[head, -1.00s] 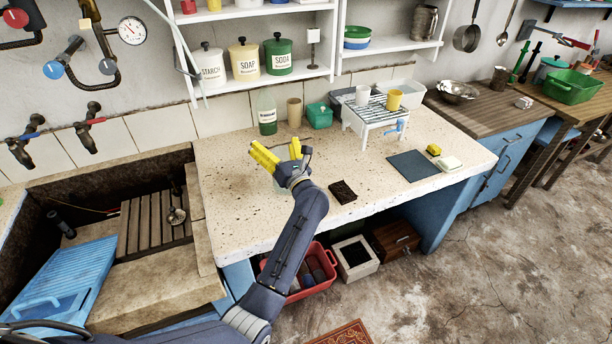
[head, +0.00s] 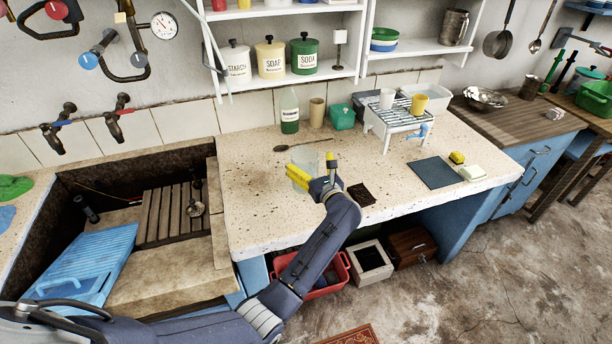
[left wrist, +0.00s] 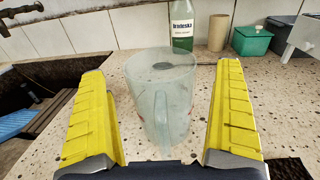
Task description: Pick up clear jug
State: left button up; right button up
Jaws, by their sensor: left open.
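The clear jug (left wrist: 158,105) stands upright on the speckled stone counter (head: 250,211). In the left wrist view it sits between the two yellow fingers of my left gripper (left wrist: 161,120), with a gap on each side. Its handle side faces the wrist camera. In the head view the jug (head: 303,163) shows as a pale see-through shape just behind the fingers, and they hide part of it. My left gripper (head: 314,175) is open and empty. My right gripper is not in view.
A spoon (head: 296,147) lies nearby. A dark brown slab (head: 361,195) lies right of the gripper. The trough (head: 130,205) is left.

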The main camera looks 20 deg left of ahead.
pick_arm(q)
jog(key=shift+x, duration=1.3)
jog(key=c, duration=1.5)
jog(key=shift+c, duration=0.2)
jog(key=shift+r, duration=0.15)
